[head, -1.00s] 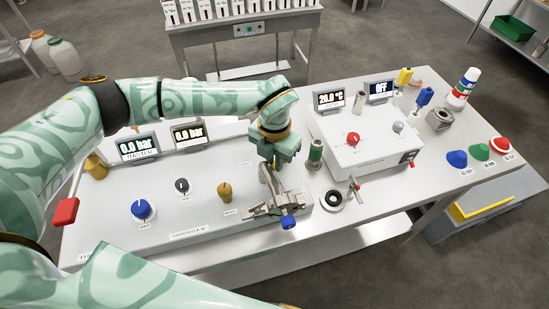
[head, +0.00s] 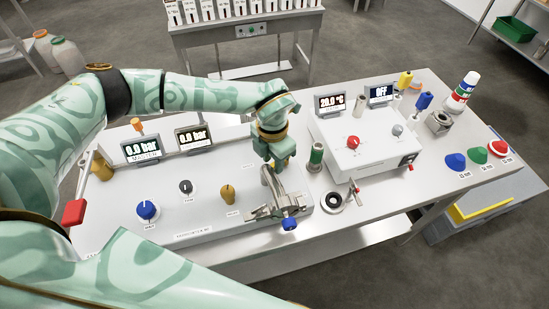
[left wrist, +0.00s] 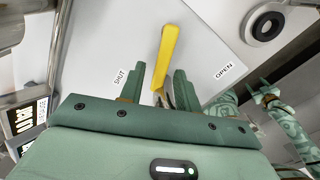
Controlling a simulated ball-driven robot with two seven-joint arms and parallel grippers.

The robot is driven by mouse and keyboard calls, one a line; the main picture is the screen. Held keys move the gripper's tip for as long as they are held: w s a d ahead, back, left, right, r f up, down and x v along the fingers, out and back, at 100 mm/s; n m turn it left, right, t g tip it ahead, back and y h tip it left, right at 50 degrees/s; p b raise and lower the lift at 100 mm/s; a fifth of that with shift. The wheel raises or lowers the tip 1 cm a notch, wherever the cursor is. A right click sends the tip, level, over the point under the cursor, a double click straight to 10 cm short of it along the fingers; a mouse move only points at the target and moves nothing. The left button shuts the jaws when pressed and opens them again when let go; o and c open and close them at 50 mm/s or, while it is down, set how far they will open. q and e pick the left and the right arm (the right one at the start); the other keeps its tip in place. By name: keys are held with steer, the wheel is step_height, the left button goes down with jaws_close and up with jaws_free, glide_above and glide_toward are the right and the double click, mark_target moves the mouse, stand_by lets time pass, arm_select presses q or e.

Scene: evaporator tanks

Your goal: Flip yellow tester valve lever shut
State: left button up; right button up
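The yellow lever (left wrist: 167,50) shows in the left wrist view, between a SHUT label (left wrist: 120,76) on the left and an OPEN label (left wrist: 224,71) on the right. My left gripper (left wrist: 158,80) is open, with one finger on each side of the lever's lower part. A gap shows between the lever and the fingers. In the head view the left gripper (head: 270,175) is over the right end of the grey panel, by a metal fitting with a blue end (head: 289,224); the lever cannot be made out there. My right gripper (left wrist: 266,97) appears small at the right of the wrist view.
A blue knob (head: 147,210), a black knob (head: 185,187) and a brown knob (head: 228,194) stand on the panel left of the gripper. Two displays (head: 194,138) read 0.0 bar. A black ring (head: 332,201) and a white box (head: 365,150) are to the right.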

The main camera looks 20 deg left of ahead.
mark_target(273, 164)
arm_select(q)
step_height(273, 164, up, 16)
steer(key=shift+r, duration=0.15)
stand_by(0.5)
